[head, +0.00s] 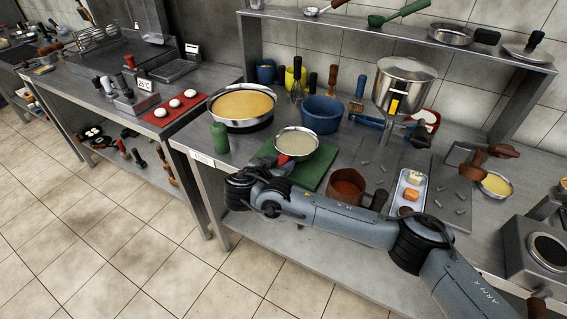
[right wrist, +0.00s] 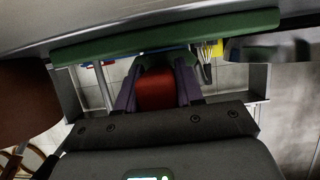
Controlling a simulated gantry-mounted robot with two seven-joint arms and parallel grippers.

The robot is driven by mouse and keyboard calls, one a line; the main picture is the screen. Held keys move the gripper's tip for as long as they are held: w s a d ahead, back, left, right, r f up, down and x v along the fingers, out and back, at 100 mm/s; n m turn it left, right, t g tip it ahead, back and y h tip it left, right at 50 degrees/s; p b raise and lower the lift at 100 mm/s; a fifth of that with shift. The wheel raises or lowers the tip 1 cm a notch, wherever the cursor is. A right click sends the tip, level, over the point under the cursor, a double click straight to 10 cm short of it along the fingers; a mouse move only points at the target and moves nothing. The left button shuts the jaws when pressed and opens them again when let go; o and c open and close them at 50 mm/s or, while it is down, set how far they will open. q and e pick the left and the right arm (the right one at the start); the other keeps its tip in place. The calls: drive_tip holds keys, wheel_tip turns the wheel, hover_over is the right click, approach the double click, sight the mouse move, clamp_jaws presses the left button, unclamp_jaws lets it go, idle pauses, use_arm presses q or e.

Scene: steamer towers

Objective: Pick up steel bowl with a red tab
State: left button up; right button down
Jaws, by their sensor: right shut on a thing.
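The steel bowl (head: 299,142) with pale contents sits over the green cutting board (head: 316,174) on the steel table. Its red tab (head: 283,159) points toward the front left. My right gripper (head: 278,168) is at the tab, partly hidden behind my own arm. In the right wrist view the red tab (right wrist: 155,90) fills the space between the two purple fingers, and my right gripper is shut on it. I cannot tell whether the bowl touches the board. My left gripper is not in view.
A blue pot (head: 322,115) and a large pan of yellow contents (head: 241,106) stand behind the bowl. A green bottle (head: 219,138) is to its left. A brown pot (head: 346,187) and a white tray (head: 410,192) are to the right.

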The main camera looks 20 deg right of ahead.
drive_tip(key=shift+r, duration=0.55)
drive_tip(key=r, duration=0.1)
drive_tip(key=r+p, duration=0.1)
drive_tip(key=r, duration=0.1)
drive_tip(key=shift+d+r, duration=0.1)
drive_tip(key=shift+d, duration=0.3)
drive_tip(key=s+d+r+p, duration=0.2)
drive_tip(key=d+r, duration=0.4)
drive_tip(key=d, duration=0.4)
drive_tip(key=shift+d+r+p, duration=0.15)
drive_tip(key=shift+d+p, duration=0.15)
drive_tip(key=shift+d, duration=0.05)
drive_tip(key=c, duration=1.3)
unclamp_jaws()
clamp_jaws()
